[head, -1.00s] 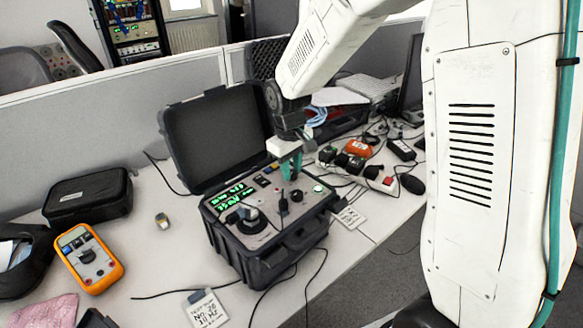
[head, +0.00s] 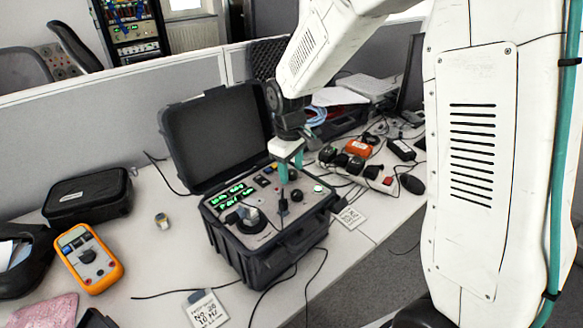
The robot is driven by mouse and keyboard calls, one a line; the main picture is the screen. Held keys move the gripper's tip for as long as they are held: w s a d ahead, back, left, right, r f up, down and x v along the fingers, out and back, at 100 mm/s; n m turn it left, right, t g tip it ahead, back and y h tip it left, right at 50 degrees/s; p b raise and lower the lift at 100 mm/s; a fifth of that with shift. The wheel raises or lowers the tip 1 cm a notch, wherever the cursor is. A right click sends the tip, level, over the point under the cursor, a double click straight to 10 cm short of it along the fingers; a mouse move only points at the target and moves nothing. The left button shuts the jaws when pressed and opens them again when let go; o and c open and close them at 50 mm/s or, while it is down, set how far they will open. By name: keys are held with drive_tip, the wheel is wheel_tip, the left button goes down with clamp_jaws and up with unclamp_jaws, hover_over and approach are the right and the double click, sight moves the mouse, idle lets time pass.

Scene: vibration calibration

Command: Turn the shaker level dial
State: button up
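The shaker unit is an open black case (head: 268,262) on the desk, with a grey control panel (head: 268,187) inside. A small black knob (head: 297,195) sits on the panel's right half; I cannot read its label, so I cannot tell for sure that it is the shaker level dial. My gripper (head: 291,170) points down over the panel, just behind this knob in the picture. Its two teal fingers stand apart with a gap between them and nothing visibly held. I cannot tell how high the fingertips are above the panel.
Green displays (head: 232,195) and a round black shaker mount (head: 247,220) fill the panel's left side. The raised lid (head: 216,135) stands behind. Cables cross the desk around the case.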

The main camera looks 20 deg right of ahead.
sight(291, 173)
drive_tip(key=r, duration=0.7)
drive_tip(key=shift+s+a+r, duration=0.15)
drive_tip(key=shift+a+r, duration=0.05)
drive_tip(key=shift+r, duration=0.15)
idle(0.4)
drive_tip(key=s+d+r+m, duration=0.1)
drive_tip(key=s+r+m, duration=0.1)
drive_tip(key=s, duration=0.8)
drive_tip(key=s+d+r+m, duration=0.1)
drive_tip(key=s+r+m, duration=0.1)
drive_tip(key=s, duration=0.7)
drive_tip(key=s+d+r+m+t, duration=0.1)
drive_tip(key=s+r, duration=0.3)
drive_tip(key=s, duration=0.6)
drive_tip(key=shift+s+d+r+m, duration=0.15)
drive_tip(key=shift+s+d+m, duration=0.2)
drive_tip(key=shift+d+m, duration=0.35)
